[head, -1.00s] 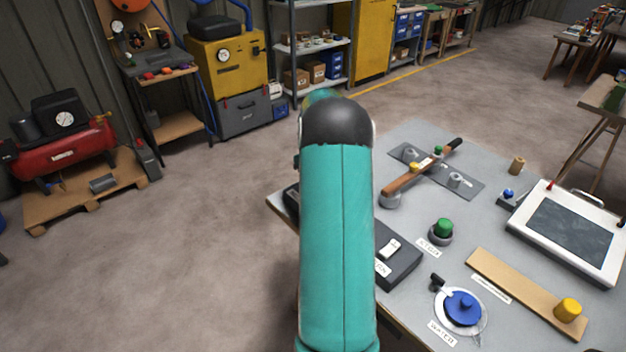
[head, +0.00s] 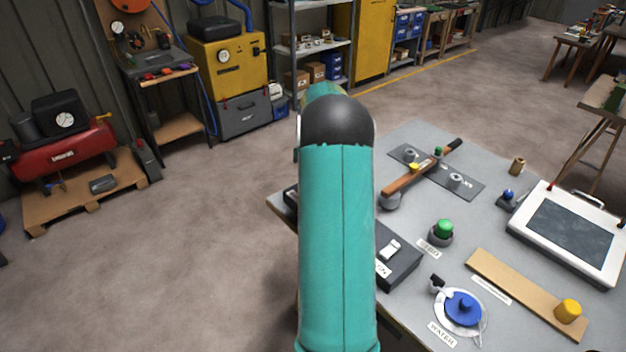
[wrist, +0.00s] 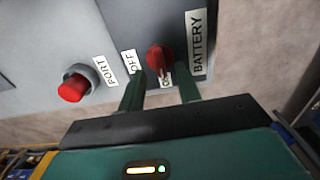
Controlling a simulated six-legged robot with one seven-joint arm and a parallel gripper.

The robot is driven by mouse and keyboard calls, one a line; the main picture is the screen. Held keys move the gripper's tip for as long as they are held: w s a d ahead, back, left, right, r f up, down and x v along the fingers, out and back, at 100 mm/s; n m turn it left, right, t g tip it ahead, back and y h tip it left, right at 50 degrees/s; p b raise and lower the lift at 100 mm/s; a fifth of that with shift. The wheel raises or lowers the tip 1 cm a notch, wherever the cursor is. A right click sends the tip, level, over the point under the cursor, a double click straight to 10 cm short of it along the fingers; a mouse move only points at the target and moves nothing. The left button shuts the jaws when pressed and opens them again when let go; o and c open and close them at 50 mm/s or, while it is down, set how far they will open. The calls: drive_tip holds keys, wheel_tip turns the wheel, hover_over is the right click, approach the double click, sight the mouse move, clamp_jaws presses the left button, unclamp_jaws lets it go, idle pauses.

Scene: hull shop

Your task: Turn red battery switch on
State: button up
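The red battery switch (wrist: 160,58) shows in the wrist view on a dark panel, beside a white label reading BATTERY (wrist: 202,42). An OFF label (wrist: 130,62) lies to its left, and a partly hidden label beginning with O lies just below it. A pale mark on the knob's lower side points toward that lower label. My gripper (wrist: 160,86) is open, with its two green fingers apart and their tips just below the knob, one to each side. I cannot tell whether either finger touches it. My arm hides the gripper and the switch in the head view.
A red button (wrist: 72,90) by a PORT label sits left of my fingers. On the grey table (head: 420,300) are a green button (head: 443,228), a blue valve knob (head: 463,308), a wooden-handled lever (head: 410,178) and a framed screen (head: 570,235). Open floor lies left.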

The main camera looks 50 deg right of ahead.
wheel_tip(320, 180, up, 11)
drive_tip(key=shift+a, duration=0.1)
idle(0.7)
drive_tip(key=a+r+t, duration=0.1)
drive_tip(key=a+r, duration=0.3)
drive_tip(key=a, duration=0.5)
drive_tip(key=w+a+r+n+h, duration=0.1)
drive_tip(key=a+r, duration=0.2)
drive_tip(key=a, duration=0.6)
drive_tip(key=a+r+t, duration=0.1)
drive_tip(key=a+r, duration=0.3)
drive_tip(key=a, duration=0.6)
drive_tip(key=s+a+f+t, duration=0.1)
drive_tip(key=s+a, duration=0.6)
drive_tip(key=a, duration=0.3)
drive_tip(key=s+a+f+n+t+y, duration=0.1)
drive_tip(key=s+a+f+t, duration=0.1)
drive_tip(key=s+a, duration=0.5)
drive_tip(key=a, duration=0.3)
drive_tip(key=shift+s+a+f+t, duration=0.25)
drive_tip(key=shift+s+a+t, duration=0.05)
drive_tip(key=shift+a, duration=0.05)
drive_tip(key=shift+d, duration=0.2)
